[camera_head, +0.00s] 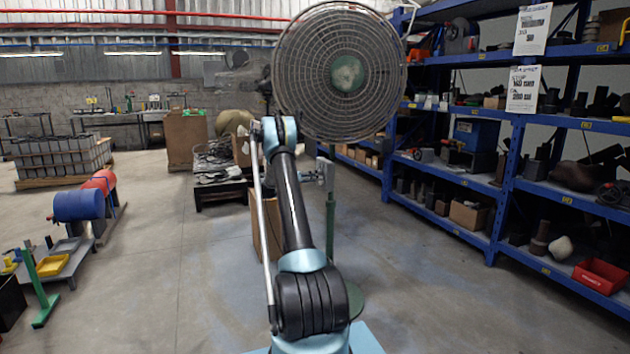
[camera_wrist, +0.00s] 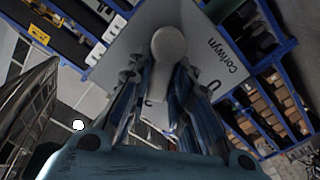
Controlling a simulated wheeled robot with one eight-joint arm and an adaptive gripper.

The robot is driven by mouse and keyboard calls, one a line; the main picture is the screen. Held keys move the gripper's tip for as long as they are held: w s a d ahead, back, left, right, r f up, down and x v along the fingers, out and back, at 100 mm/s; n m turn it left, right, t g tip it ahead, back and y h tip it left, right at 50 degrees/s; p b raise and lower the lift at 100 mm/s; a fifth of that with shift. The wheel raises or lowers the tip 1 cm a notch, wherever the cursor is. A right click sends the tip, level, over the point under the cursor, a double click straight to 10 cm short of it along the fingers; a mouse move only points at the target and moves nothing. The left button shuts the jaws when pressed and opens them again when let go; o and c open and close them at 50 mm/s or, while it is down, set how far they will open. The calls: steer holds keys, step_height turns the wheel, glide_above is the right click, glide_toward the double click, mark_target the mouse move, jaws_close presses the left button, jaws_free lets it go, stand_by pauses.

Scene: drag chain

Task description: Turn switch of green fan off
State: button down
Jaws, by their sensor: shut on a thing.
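The green fan has a large round grey cage (camera_head: 300,60) with a pale green hub, on a green pole (camera_head: 330,225). In the wrist view its switch is a grey lever with a rounded end (camera_wrist: 168,45) on a grey plate (camera_wrist: 215,60) marked "Corwyn". My gripper (camera_wrist: 158,100) is at the lever, its two blue-grey fingers on either side, shut on it. The lever's lower part and the exact contact are partly hidden between the fingers.
Part of the fan cage (camera_wrist: 30,100) is close on the left in the wrist view. Blue shelving (camera_head: 510,185) loaded with parts stands on the right. A blue drum (camera_head: 78,205) lies on the left. The floor between is mostly clear.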

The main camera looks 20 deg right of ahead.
steer(key=shift+f+n, duration=0.2)
steer(key=shift+n, duration=0.1)
steer(key=shift+w+a+f+n, duration=0.1)
steer(key=shift+w+f+n, duration=0.3)
steer(key=shift+n, duration=1.45)
steer(key=shift+w+f+n, duration=0.1)
steer(key=shift+f+n, duration=0.45)
steer(key=shift+n, duration=1.35)
steer(key=shift+w+a+f+n, duration=0.15)
steer(key=shift+f+n, duration=0.35)
steer(key=shift+n, duration=1.35)
steer(key=shift+d, duration=0.15)
steer(key=c, duration=1.5)
jaws_free()
steer(key=shift+w, duration=0.1)
